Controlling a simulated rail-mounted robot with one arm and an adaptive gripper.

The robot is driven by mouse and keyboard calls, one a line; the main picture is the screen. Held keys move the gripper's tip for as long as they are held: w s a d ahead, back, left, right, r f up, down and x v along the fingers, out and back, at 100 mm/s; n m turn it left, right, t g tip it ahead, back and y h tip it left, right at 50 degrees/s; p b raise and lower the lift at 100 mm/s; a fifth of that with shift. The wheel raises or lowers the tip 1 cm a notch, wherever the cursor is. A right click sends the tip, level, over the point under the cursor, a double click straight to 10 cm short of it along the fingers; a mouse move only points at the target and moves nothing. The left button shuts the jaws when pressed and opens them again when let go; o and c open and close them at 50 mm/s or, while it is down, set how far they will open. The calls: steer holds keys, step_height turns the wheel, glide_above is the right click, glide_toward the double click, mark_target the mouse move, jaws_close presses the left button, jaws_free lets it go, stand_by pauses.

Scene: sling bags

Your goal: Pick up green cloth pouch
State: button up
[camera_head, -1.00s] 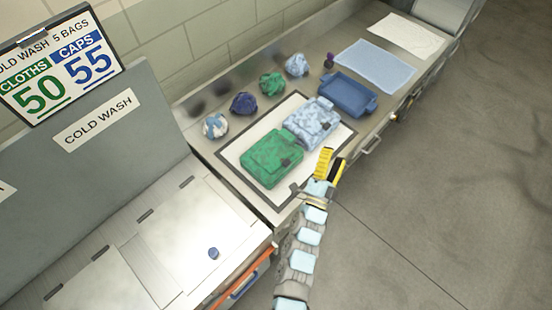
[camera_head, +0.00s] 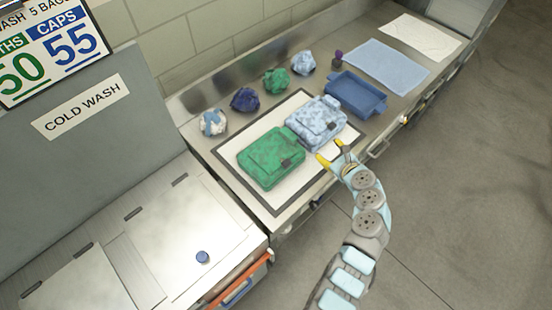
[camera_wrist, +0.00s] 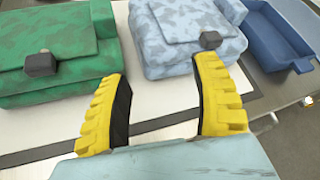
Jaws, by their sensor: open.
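The green cloth pouch (camera_head: 268,158) lies flat on a white, dark-bordered mat (camera_head: 237,184) on the steel counter. It has a dark buckle at its front edge. In the wrist view the green pouch (camera_wrist: 50,50) is at the upper left, partly cut off. My gripper (camera_head: 332,156) is open and empty, to the right of the green pouch and near the front edge of the light blue pouch (camera_head: 316,122). In the wrist view my yellow fingers (camera_wrist: 165,105) are spread apart, with the light blue pouch (camera_wrist: 185,40) beyond them. Neither pouch is between the fingers.
A blue tray (camera_head: 357,94) stands right of the pouches. Several crumpled cloths, one of them green (camera_head: 276,81), lie along the back. A blue cloth (camera_head: 386,65) and a white one (camera_head: 420,37) lie farther right. A grey washer panel (camera_head: 90,150) rises at left.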

step_height(320, 180, up, 3)
steer(key=s+a+g+y+b, duration=0.1)
steer(key=s+g+y, duration=0.1)
steer(key=y, duration=0.2)
steer(key=b, duration=0.1)
glide_toward(291, 136)
steer(key=shift+m, duration=0.3)
steer(key=x, duration=0.6)
steer(key=shift+w+d+f, duration=0.25)
steer(key=shift+d, duration=0.1)
steer(key=shift+y, duration=0.3)
steer(key=shift+a+b+x, duration=0.25)
steer(key=shift+b+x, duration=0.6)
steer(key=shift+x, duration=1.9)
steer(key=shift+s+r, duration=0.15)
jaws_close()
